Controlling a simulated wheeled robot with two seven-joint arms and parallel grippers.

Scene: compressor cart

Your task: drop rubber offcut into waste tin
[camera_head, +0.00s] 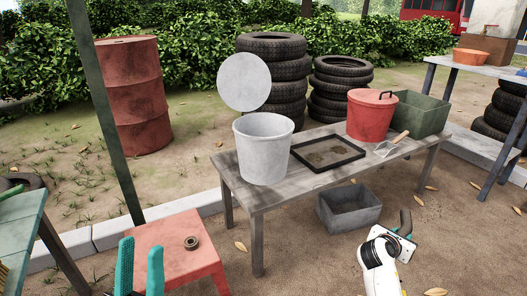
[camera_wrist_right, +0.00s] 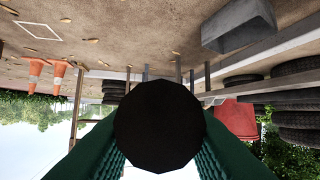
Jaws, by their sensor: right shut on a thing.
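My right gripper (camera_head: 403,229) is in front of the work table at the lower right. It is shut on a dark piece, likely the rubber offcut (camera_head: 406,221); in the right wrist view the offcut (camera_wrist_right: 158,126) shows as a black round end between the green fingers. A pale grey tin (camera_head: 263,150) stands on the table with its round lid (camera_head: 244,82) raised behind it. A red tin (camera_head: 371,118) with a lid on it stands further right. Which one is the waste tin I cannot tell. My left gripper (camera_head: 140,268) is open and empty at the lower left.
The table (camera_head: 238,184) also holds a black-rimmed tray (camera_head: 348,161), a scoop (camera_head: 390,147) and a green bin (camera_head: 424,114). A grey box (camera_head: 349,208) sits on the ground below. A red stool (camera_head: 172,265) carries a small ring (camera_head: 191,243).

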